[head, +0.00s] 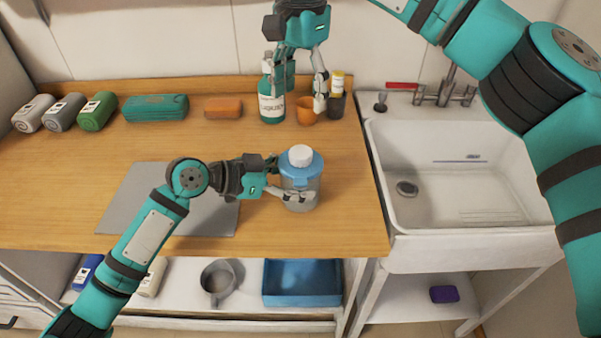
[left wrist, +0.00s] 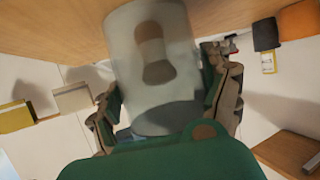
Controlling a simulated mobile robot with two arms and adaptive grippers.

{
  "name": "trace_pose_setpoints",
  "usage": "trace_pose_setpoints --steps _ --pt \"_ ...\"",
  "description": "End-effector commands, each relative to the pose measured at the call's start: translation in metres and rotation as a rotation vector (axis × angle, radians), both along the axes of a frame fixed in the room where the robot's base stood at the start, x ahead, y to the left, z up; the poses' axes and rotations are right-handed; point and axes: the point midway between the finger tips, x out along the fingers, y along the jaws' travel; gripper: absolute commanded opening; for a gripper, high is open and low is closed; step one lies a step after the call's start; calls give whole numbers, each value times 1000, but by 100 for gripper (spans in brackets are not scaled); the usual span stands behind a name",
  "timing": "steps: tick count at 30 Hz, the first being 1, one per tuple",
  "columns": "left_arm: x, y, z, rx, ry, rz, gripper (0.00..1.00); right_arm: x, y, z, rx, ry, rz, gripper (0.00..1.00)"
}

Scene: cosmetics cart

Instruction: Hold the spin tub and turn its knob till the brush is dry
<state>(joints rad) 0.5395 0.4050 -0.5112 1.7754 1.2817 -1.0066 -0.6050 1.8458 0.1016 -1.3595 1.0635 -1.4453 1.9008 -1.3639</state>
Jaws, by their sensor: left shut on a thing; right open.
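The spin tub (head: 300,180) stands upright on the wooden counter, with a blue lid and a white knob (head: 300,155) on top. My left gripper (head: 287,186) is shut on the tub's side. In the left wrist view the clear tub (left wrist: 150,85) sits between my left fingers (left wrist: 165,100), and a brown brush shape (left wrist: 154,55) shows through its wall. My right gripper (head: 303,88) is open and empty in the air, behind and above the tub, in front of the back wall. Whether the brush is wet cannot be told.
A green bottle (head: 271,98), an orange cup (head: 307,110) and a dark cup (head: 337,104) stand near my right gripper. A grey mat (head: 130,200) lies left of the tub. A white sink (head: 460,180) is at the right. An orange block (head: 223,107) and a teal case (head: 155,107) lie at the back.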

Motion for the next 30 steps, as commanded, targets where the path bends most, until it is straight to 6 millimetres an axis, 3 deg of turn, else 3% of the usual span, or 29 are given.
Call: trace_pose_setpoints --steps 7,8,12,23,30 --pt "0 1 -1 2 -1 1 36 0 0 0 0 0 0 65" --pt "0 1 -1 2 -1 1 82 0 0 0 0 0 0 65" --pt "0 1 0 1 -1 1 100 0 0 0 0 0 0 65" --pt "-1 6 2 2 -2 2 100 0 0 0 0 0 0 65" --pt "-16 44 17 5 -1 4 100 0 0 0 0 0 0 65"
